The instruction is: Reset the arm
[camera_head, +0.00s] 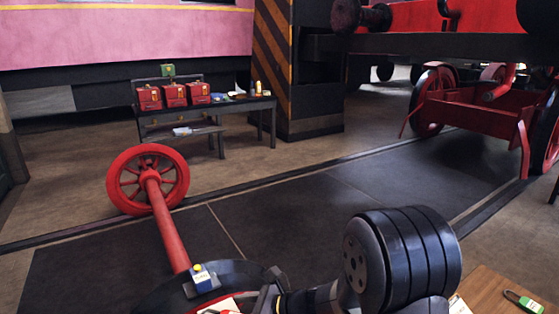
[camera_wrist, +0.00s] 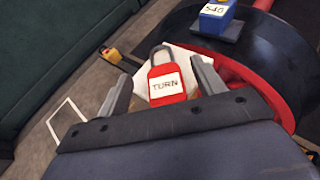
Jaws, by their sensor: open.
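My gripper (camera_wrist: 161,80) is open in the wrist view, with one finger on each side of a red padlock (camera_wrist: 166,90). The padlock has a white label reading "TURN" and a grey shackle, and lies over a pale sheet or tag. I cannot tell whether the fingers touch it. In the head view my arm reaches in from the lower right, and its dark rounded links (camera_head: 405,260) hide part of the near wheel. The fingertips are hard to make out there.
A red wheelset (camera_head: 168,225) lies across the dark floor. A blue block with a yellow top (camera_head: 202,280) sits on its near wheel. A bench (camera_head: 265,103) with several red boxes stands behind. A wooden surface (camera_head: 485,290) is at lower right. A red-framed vehicle (camera_head: 460,110) stands right.

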